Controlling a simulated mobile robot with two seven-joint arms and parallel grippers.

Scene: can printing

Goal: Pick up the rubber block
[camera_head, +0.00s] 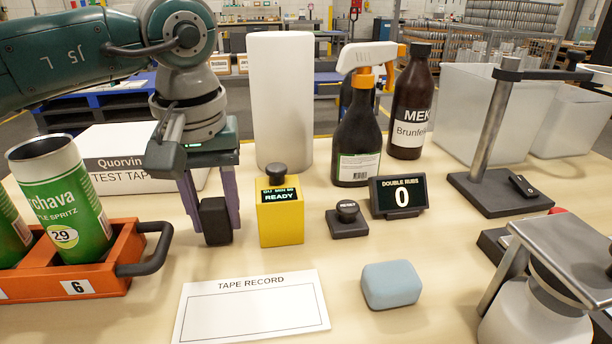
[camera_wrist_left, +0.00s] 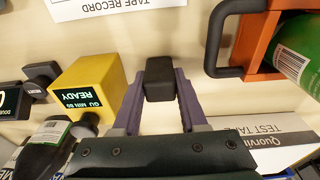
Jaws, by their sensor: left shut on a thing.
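The rubber block (camera_head: 215,221) is a small black block, left of the yellow box. My left gripper (camera_head: 211,215) points down with its purple fingers on either side of the block and is shut on it. In the left wrist view the block (camera_wrist_left: 159,80) sits between the fingertips (camera_wrist_left: 160,92). I cannot tell whether it touches the table or is just above it. My right gripper is not in view.
The yellow box (camera_head: 280,219) with a READY display stands close to the right of the held block. An orange carrier (camera_head: 122,262) with green cans is at left. A TAPE RECORD card (camera_head: 252,308) and a pale blue block (camera_head: 391,285) lie in front. Bottles stand behind.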

